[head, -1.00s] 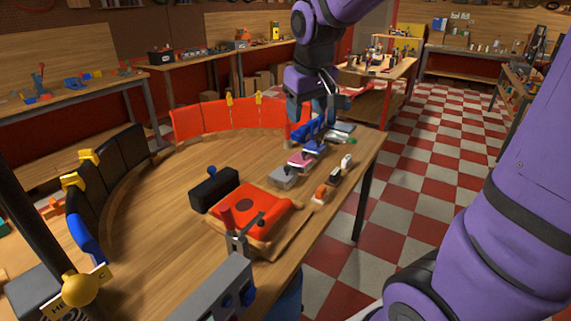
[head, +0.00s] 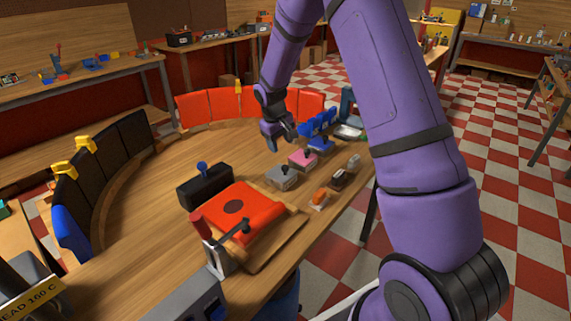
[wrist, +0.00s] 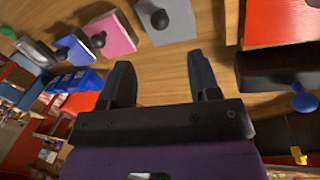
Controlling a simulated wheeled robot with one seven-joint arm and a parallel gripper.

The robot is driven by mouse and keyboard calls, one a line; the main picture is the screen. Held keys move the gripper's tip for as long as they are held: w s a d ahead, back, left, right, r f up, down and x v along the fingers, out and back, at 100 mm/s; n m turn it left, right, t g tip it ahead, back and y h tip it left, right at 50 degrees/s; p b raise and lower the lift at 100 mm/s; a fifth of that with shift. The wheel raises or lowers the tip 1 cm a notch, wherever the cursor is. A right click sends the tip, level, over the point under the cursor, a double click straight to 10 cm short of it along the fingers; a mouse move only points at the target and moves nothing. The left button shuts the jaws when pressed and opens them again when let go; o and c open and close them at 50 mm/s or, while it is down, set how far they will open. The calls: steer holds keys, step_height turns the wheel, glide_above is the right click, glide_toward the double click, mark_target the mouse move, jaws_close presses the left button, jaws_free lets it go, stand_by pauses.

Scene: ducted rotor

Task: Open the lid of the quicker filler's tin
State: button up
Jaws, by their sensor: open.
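Three small tins with dark knobs on their lids stand in a row on the wooden bench: a grey tin (head: 283,179), a pink tin (head: 302,160) and a blue tin (head: 319,147). In the wrist view the grey tin (wrist: 172,22), pink tin (wrist: 112,36) and blue tin (wrist: 77,49) lie past the fingertips, toward the top. All three lids look closed. Nothing legible shows which belongs to the quicker filler. My gripper (head: 279,136) is open and empty, above the bench to the left of the pink tin. Its two fingers (wrist: 162,78) touch nothing.
Small orange (head: 319,198) and brown (head: 339,180) items stand right of the tins. A red-orange press-like plate (head: 240,208) and a black box with a blue knob (head: 204,188) are nearer. Blue bins (head: 320,125) stand behind. The bench's left middle is clear.

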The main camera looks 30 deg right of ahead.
mark_target(285, 166)
steer(key=f, duration=0.3)
steer(key=d+f, duration=0.1)
steer(key=f, duration=0.3)
steer(key=d+f, duration=0.1)
steer(key=f, duration=0.3)
steer(key=shift+w+d+f, duration=0.1)
steer(key=shift+w+f, duration=0.05)
steer(key=shift+w, duration=0.2)
jaws_close()
